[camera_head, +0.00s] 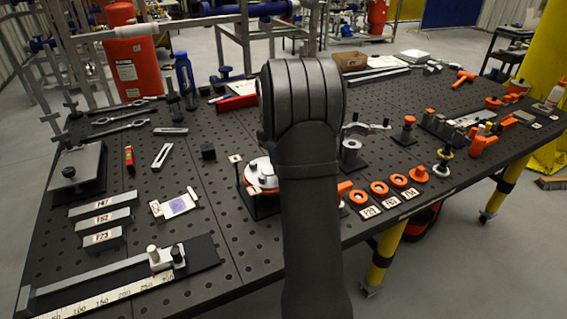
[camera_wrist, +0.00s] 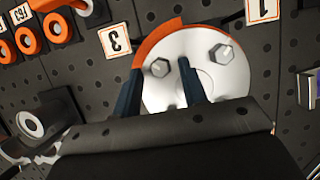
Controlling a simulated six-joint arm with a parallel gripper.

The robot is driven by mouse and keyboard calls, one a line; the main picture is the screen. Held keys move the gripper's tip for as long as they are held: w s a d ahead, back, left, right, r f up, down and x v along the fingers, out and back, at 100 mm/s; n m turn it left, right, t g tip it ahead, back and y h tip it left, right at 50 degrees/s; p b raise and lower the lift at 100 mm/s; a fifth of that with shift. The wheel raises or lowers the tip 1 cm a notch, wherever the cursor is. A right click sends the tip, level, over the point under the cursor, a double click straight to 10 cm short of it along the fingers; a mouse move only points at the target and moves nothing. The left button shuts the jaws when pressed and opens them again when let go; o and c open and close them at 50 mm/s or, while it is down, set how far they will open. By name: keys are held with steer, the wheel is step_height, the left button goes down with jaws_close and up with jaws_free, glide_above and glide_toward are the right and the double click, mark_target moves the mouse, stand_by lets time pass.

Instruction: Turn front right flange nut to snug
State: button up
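The flange is a round white disc (camera_wrist: 205,92) with an orange edge on the left, on the dark perforated table. Two metallic hex nuts show on it in the wrist view: one nut (camera_wrist: 160,67) on the left and another nut (camera_wrist: 222,53) on the right. My gripper (camera_wrist: 160,68) is open, its two dark blue fingers on either side of the left nut with gaps visible. I cannot tell the height of the fingertips over the disc. The near part of the disc is hidden by my gripper. In the head view the flange (camera_head: 258,178) is partly hidden by my arm.
A card marked 3 (camera_wrist: 114,38) and a card marked 1 (camera_wrist: 262,9) lie by the flange. Orange rings (camera_head: 379,188) and a grey cylinder on a block (camera_head: 351,152) stand to its right.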

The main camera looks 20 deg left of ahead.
stand_by(0.3)
steer(key=v, duration=1.2)
steer(key=shift+f, duration=0.2)
steer(key=x, duration=1.2)
